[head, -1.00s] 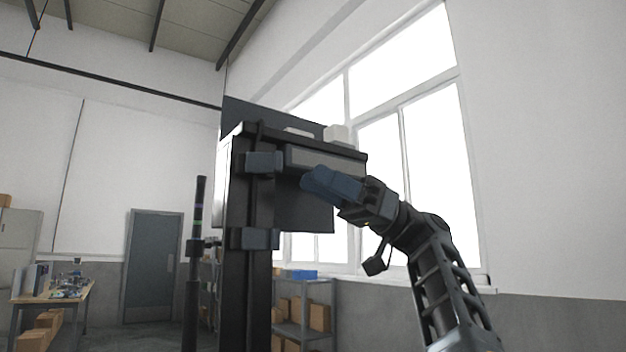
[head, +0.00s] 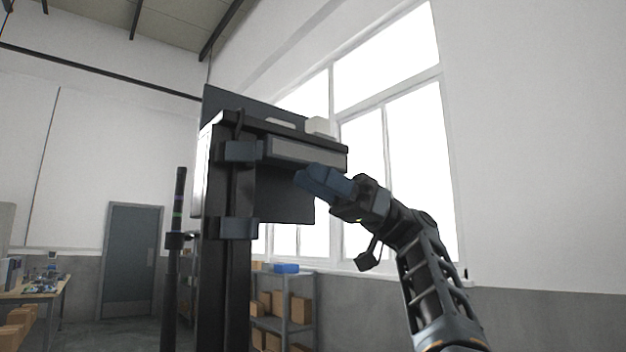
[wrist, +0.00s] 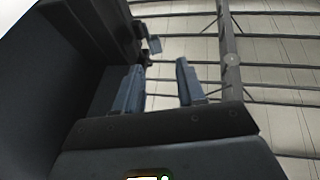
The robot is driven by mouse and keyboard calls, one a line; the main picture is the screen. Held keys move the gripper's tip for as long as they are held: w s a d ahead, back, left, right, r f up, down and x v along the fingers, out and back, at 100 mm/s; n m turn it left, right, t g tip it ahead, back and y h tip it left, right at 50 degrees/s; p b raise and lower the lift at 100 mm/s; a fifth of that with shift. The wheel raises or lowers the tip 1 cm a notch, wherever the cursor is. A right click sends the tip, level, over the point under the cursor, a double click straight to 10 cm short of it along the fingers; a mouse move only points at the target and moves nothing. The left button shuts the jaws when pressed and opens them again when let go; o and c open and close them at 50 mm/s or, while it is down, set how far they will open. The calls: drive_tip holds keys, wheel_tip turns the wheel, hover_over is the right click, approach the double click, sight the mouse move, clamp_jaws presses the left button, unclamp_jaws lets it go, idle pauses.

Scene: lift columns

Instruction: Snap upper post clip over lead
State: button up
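The black lift column (head: 226,275) stands left of centre in the head view. The blue-grey upper post clip (head: 238,151) sits near its top, and a similar lower clip (head: 232,228) sits further down. A thin dark lead (head: 239,124) shows at the top of the column and runs down toward the upper clip; whether the clip is closed over it I cannot tell. My gripper (head: 304,178) is right of the upper clip, apart from it, below the grey box front. In the wrist view its two fingers (wrist: 158,84) are apart with nothing between them.
A grey-fronted box (head: 305,152) juts right from the column top, just above my gripper. A dark panel (head: 287,207) hangs below and behind it. A thin dark pole (head: 177,230) stands left of the column. A shelf with cartons (head: 285,308) is behind. Space to the right is free.

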drive_tip(key=b+v, duration=0.1)
drive_tip(key=v, duration=0.5)
drive_tip(key=shift+d+f, duration=0.15)
drive_tip(key=shift+d, duration=0.2)
drive_tip(key=shift+w, duration=0.1)
